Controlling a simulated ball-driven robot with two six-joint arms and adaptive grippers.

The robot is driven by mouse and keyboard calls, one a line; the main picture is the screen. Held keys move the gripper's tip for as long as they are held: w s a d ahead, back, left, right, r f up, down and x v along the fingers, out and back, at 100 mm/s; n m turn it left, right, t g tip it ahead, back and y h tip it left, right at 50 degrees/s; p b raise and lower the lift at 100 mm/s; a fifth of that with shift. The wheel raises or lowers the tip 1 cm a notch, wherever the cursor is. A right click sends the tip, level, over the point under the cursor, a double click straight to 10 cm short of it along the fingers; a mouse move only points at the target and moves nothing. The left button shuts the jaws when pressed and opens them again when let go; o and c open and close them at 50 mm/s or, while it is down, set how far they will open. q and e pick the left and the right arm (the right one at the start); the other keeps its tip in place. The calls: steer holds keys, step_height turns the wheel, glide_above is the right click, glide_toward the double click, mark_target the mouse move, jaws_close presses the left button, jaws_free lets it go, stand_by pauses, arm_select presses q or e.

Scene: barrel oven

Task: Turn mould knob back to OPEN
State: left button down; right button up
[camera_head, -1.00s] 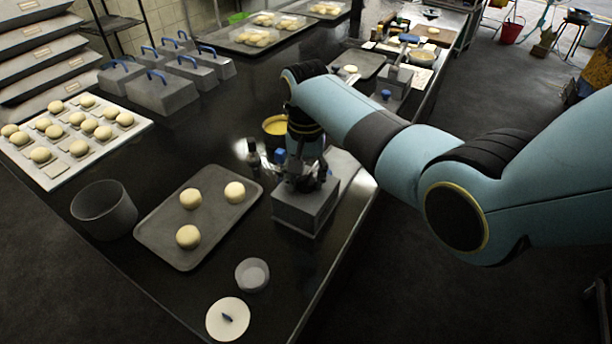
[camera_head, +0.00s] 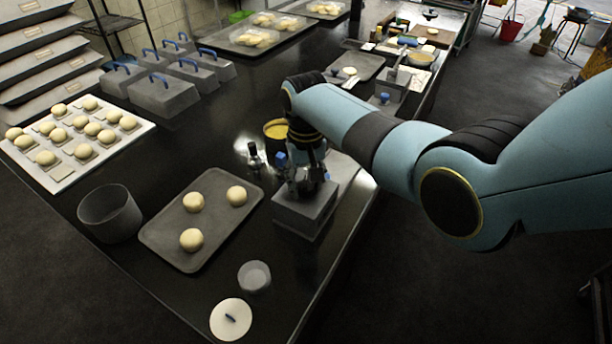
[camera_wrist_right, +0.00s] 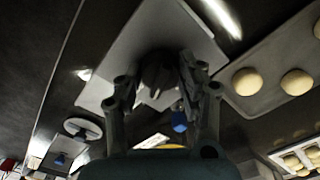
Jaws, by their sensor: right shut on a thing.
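A grey box-shaped mould (camera_head: 303,222) stands near the table's right edge in the head view. My right gripper (camera_head: 305,187) reaches down onto its top and hides most of the knob. In the right wrist view, a dark knob (camera_wrist_right: 157,70) sits on the mould's pale grey face (camera_wrist_right: 125,55) between the two fingers. My right gripper (camera_wrist_right: 160,90) is shut on this knob. I cannot read any marking or tell the knob's setting. My left gripper is in neither view.
A tray (camera_head: 165,250) with three dough balls lies left of the mould. A yellow-filled pot (camera_head: 276,129) and a small dark bottle (camera_head: 254,157) stand close behind it. A small grey cup (camera_head: 254,276) and a white disc (camera_head: 231,319) lie nearer the front.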

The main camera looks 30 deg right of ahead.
mark_target(305, 181)
steer(key=n+p, duration=0.1)
steer(key=n, duration=0.2)
steer(key=shift+r+n+p, duration=0.15)
steer(key=shift+n+p, duration=0.15)
steer(key=shift+n, duration=0.1)
steer(key=n, duration=0.2)
steer(key=shift+n+p, duration=0.3)
steer(key=shift+n, duration=0.1)
steer(key=n, duration=0.3)
steer(key=shift+n, duration=2)
steer(key=o, duration=1.2)
step_height(305, 181, up, 12)
